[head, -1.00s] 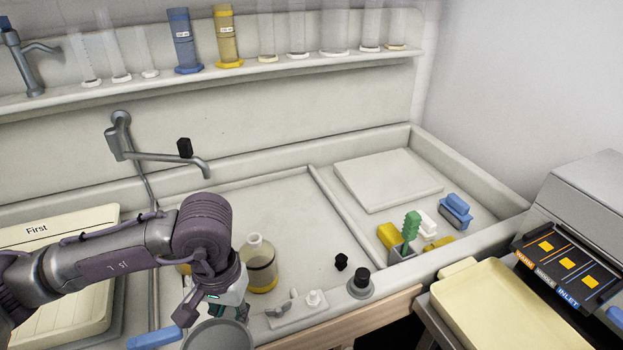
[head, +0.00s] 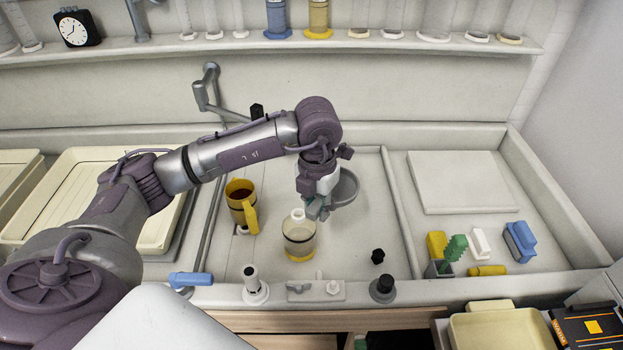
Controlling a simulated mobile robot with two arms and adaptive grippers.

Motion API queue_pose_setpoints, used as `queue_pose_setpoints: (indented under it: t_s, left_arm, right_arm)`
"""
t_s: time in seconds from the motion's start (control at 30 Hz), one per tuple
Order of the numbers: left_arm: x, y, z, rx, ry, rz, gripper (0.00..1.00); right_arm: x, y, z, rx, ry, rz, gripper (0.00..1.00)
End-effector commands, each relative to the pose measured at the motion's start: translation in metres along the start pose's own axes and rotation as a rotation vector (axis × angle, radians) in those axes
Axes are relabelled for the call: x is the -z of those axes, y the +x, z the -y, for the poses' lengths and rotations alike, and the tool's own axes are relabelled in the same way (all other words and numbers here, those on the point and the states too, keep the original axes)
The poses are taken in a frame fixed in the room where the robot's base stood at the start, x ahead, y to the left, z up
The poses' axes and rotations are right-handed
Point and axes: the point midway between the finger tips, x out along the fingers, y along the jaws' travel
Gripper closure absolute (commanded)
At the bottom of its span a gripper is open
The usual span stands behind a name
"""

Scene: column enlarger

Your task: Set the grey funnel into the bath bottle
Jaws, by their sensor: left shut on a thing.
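The grey funnel (head: 345,188) shows in the head view as a grey bowl-shaped rim at the right of my left gripper (head: 318,212). My left gripper is shut on it and holds it above the sink floor. The funnel's stem is hidden or too small to make out. The bath bottle (head: 299,238), pale with an amber lower part and a white neck, stands upright in the sink. It is just below and left of the gripper, and the funnel is apart from its mouth. My right gripper is not in view.
A yellow jug (head: 241,205) with dark liquid stands left of the bottle. A black stopper (head: 378,256) lies to the right. A faucet (head: 215,100) reaches out behind my arm. A divider and a white board (head: 463,182) are at the right.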

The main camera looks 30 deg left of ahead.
Motion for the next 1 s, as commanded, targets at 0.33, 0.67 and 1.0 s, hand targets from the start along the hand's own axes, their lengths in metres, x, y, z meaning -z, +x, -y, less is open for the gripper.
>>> queue_pose_setpoints:
  t_s: [0.33, 0.67, 1.0]
  left_arm:
    - [-0.019, -0.015, -0.024, -0.010, -0.950, -0.013, 1.00]
    - [-0.022, -0.014, -0.029, -0.014, -1.148, -0.013, 1.00]
    - [-0.021, -0.014, -0.027, -0.014, -1.145, -0.012, 1.00]
  right_arm:
    - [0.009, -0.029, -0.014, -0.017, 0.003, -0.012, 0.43]
    - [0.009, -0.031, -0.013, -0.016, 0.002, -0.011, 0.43]
    - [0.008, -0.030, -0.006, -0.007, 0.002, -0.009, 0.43]
